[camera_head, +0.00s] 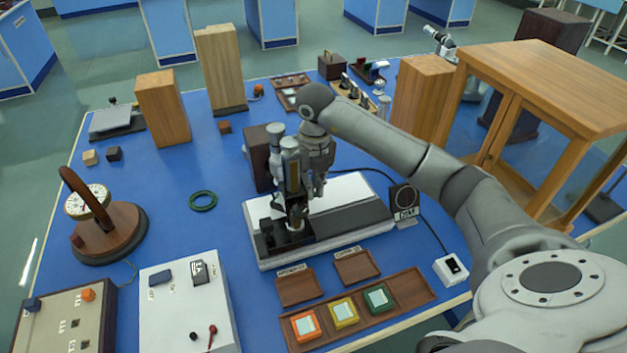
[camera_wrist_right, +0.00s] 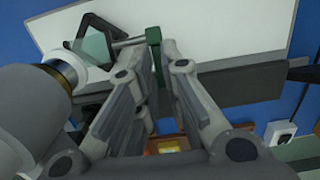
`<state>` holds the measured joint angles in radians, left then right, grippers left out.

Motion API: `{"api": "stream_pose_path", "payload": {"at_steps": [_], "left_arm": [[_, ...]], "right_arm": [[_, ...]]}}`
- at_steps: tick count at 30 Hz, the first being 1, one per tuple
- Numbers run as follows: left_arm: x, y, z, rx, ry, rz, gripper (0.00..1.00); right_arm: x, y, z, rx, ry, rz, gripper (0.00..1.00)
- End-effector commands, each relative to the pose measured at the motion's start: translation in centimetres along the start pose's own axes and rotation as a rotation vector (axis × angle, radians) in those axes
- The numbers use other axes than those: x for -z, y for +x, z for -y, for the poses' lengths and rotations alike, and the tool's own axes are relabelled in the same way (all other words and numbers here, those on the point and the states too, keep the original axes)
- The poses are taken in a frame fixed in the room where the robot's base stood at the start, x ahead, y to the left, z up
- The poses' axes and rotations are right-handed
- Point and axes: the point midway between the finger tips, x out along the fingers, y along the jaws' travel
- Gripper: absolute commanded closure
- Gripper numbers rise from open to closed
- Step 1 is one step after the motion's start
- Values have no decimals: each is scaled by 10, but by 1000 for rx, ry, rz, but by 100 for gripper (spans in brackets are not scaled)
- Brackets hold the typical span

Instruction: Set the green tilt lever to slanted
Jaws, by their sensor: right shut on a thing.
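The green tilt lever (camera_wrist_right: 155,45) shows in the right wrist view as a short green bar at the end of a thin grey rod. My right gripper (camera_wrist_right: 155,58) is shut on it, one fingertip on each side. In the head view my right gripper (camera_head: 299,212) points down over the instrument on the pale base (camera_head: 349,206), and the lever is hidden there. Near the lever, the wrist view shows a tilted dark-framed glass plate (camera_wrist_right: 97,42). The lever's exact slant is hard to tell. My left gripper is not in view.
A wooden tray (camera_head: 418,285) with orange, yellow and green square pieces lies in front. A wooden cabinet (camera_head: 545,85) stands at the right. Blue tabletop (camera_head: 205,245) is clear left of the base, around a green ring (camera_head: 203,208).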

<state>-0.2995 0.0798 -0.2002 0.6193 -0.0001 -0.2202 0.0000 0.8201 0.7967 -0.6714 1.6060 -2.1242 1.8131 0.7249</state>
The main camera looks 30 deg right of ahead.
Motion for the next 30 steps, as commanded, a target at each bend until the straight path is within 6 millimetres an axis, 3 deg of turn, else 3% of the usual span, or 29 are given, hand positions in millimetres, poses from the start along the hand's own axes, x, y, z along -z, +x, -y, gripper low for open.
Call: {"api": "stream_pose_path", "payload": {"at_steps": [9,30], "left_arm": [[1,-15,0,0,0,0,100],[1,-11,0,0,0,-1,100]], "right_arm": [[-10,-7,0,-1,3,-199,100],[-21,-8,0,0,2,-437,100]]}}
